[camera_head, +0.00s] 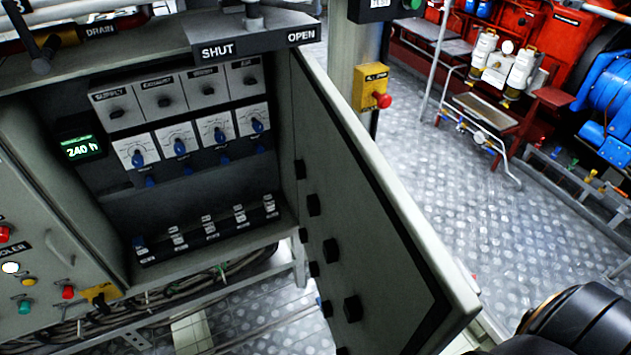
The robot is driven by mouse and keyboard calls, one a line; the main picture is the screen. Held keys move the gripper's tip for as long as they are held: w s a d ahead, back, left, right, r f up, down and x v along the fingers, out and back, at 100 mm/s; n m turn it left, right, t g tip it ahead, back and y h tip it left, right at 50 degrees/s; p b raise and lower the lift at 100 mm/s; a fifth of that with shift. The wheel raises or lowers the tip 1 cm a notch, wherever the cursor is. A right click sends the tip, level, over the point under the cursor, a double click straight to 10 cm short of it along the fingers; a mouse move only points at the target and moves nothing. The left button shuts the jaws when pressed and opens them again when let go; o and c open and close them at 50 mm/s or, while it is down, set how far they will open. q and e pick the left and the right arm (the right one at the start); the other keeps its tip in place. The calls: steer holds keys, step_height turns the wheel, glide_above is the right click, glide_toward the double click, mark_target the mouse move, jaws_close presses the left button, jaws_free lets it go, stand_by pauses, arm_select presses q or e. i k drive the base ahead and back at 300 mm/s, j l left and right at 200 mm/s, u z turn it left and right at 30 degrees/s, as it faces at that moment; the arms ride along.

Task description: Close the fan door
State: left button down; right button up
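The fan door (345,185) is a grey panel that stands wide open. It is hinged at the right side of a grey cabinet and swings out toward me and to the right. Several black blocks sit along its inner face, and a black seal runs near its edge. The open cabinet (190,80) shows labelled switches, blue-knobbed dials and a row of breakers inside. A black rounded part of my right arm shows at the bottom right, near the door's outer corner; whether it touches the door cannot be told. Neither gripper is in view.
A sign reading SHUT and OPEN (258,44) sits above the cabinet. A closed control panel (55,215) with buttons stands at left. A yellow box with a red button (372,88) is on a post behind the door. Chequered floor (450,190) is clear to the right, before red machinery.

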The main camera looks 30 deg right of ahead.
mark_target(386, 283)
steer(key=k+l, duration=0.1)
steer(key=l, duration=1.15)
steer(key=k, duration=0.05)
